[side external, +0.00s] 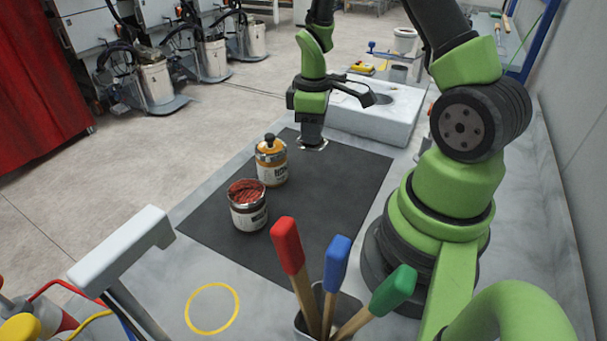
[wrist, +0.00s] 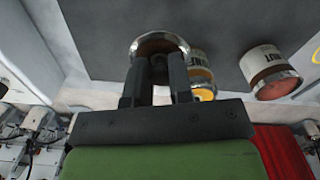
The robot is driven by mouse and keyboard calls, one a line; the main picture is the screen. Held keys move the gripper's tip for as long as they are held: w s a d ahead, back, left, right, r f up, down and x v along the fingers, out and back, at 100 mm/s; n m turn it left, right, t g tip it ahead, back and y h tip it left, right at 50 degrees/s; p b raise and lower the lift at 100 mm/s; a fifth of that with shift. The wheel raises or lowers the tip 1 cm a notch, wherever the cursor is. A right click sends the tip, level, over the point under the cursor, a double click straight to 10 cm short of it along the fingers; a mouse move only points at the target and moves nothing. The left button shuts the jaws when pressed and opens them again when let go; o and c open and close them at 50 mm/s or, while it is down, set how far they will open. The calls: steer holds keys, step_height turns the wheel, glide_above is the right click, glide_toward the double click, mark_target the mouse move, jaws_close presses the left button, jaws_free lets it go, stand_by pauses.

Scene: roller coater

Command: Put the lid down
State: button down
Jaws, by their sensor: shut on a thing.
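The lid (side external: 324,146) is a thin disc with a pale rim, low at the far edge of the black mat, directly below my gripper (side external: 311,138). My gripper points straight down and is shut on it. In the wrist view, the lid (wrist: 158,41) shows a shiny silver rim and a brownish face between the fingertips, which hide part of it. I cannot tell whether it touches the mat. An open can of red paint (side external: 248,205) and a can with a yellow-orange top (side external: 271,160) stand upright on the mat, nearer the side camera.
A pale block with a round recess (side external: 392,108) stands right behind my gripper. The black mat (side external: 335,190) is bare to the right of the cans. Red, blue and green-handled brushes (side external: 335,262) stand in a holder in front, near a yellow ring (side external: 212,333) on the table.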

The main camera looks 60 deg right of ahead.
mark_target(311, 173)
step_height(311, 173, down, 8)
steer(key=shift+r, duration=0.15)
stand_by(0.4)
steer(key=c, duration=1)
jaws_free()
